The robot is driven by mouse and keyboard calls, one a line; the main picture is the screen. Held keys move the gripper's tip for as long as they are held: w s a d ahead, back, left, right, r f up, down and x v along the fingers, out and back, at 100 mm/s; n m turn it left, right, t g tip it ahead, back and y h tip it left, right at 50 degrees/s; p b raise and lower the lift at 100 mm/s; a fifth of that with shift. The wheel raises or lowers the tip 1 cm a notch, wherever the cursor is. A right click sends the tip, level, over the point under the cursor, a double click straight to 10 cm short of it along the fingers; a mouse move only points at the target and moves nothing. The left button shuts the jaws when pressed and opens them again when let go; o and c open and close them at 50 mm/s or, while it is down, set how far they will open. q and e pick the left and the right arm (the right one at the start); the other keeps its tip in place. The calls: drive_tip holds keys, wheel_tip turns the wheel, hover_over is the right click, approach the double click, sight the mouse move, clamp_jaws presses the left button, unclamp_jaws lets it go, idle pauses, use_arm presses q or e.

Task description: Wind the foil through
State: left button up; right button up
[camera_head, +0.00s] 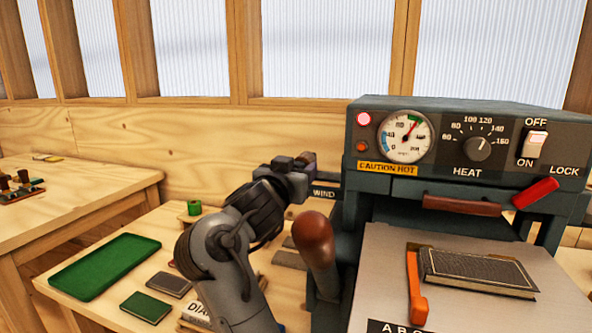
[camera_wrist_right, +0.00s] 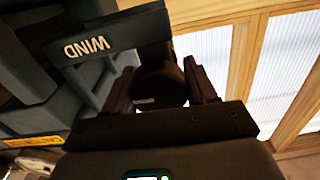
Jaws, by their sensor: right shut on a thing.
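The dark grey press machine (camera_head: 372,120) stands at the right, with a dial gauge, a HEAT knob and a power switch. A plate marked WIND (camera_head: 324,192) sticks out from its left side; it also shows in the right wrist view (camera_wrist_right: 92,46). My right gripper (camera_head: 304,161) is beside this plate. In the right wrist view its fingers (camera_wrist_right: 163,92) are shut on a dark round winding knob (camera_wrist_right: 160,82). My arm and gripper hide most of the knob in the head view. I cannot make out any foil. My left gripper is not in view.
A brown-knobbed lever (camera_head: 315,240) stands close right of my arm. A dark book (camera_head: 478,271) and an orange handle (camera_head: 414,288) are on the press bed. A green tray (camera_head: 105,266), a green book (camera_head: 146,307) and a small green spool (camera_head: 194,207) are on the left bench.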

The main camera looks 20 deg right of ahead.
drive_tip(key=shift+r+m+p, duration=0.15)
drive_tip(key=shift+m+p, duration=0.15)
drive_tip(key=shift+p, duration=0.5)
drive_tip(key=m+p, duration=0.4)
drive_tip(key=p, duration=0.2)
drive_tip(key=shift+d+r, duration=0.1)
drive_tip(key=shift+s+f+m+p, duration=0.1)
drive_tip(key=shift+f+m+p, duration=0.1)
drive_tip(key=shift+m+p, duration=1)
drive_tip(key=o, duration=0.8)
drive_tip(key=shift+o, duration=0.8)
drive_tip(key=shift+d, duration=0.1)
drive_tip(key=shift+f, duration=0.1)
